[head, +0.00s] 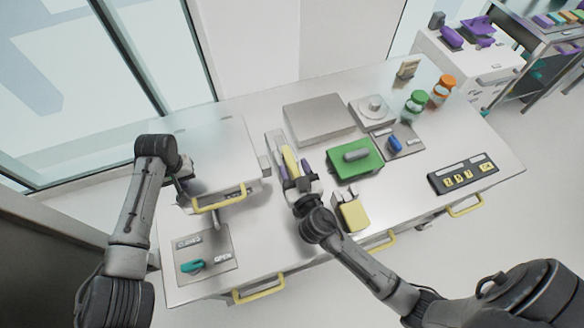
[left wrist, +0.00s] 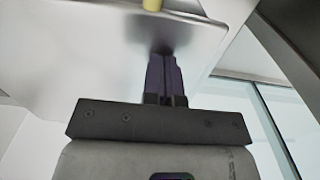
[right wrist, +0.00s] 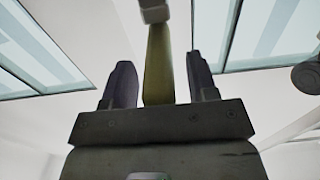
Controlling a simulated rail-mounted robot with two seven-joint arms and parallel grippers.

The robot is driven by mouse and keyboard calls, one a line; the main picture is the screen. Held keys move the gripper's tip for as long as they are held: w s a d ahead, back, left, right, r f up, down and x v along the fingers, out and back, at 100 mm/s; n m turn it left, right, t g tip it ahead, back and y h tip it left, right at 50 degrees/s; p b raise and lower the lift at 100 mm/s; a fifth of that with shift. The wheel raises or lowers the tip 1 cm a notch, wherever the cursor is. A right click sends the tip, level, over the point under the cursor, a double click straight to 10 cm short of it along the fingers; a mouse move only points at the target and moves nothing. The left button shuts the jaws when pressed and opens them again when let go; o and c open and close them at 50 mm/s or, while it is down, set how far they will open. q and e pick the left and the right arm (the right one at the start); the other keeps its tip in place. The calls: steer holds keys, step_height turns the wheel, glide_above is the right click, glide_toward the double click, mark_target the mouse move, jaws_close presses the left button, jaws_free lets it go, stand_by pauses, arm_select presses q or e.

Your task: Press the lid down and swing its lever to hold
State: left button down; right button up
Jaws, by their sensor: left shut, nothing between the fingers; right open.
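The lid is a flat metal plate (head: 215,150) at the left of the bench, with a yellow handle (head: 220,197) along its front edge. My left gripper (head: 183,184) is at its left front side; in the left wrist view its shut, empty fingers (left wrist: 164,75) point at a metal face (left wrist: 100,60). Contact cannot be told. A yellow lever (head: 290,160) stands right of the lid. My right gripper (head: 292,172) is open around it; in the right wrist view the yellow bar (right wrist: 158,65) is between the spread fingers (right wrist: 160,85), with gaps on both sides.
A panel (head: 215,246) marked CLOSED and OPEN has a teal handle (head: 193,266). A green block (head: 355,160), a yellow block (head: 353,214), a metal box (head: 318,117) and a button panel (head: 462,174) stand to the right. Yellow drawer handles (head: 259,289) line the front.

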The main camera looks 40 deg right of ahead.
steer(key=shift+f, duration=0.1)
jaws_close()
stand_by(0.5)
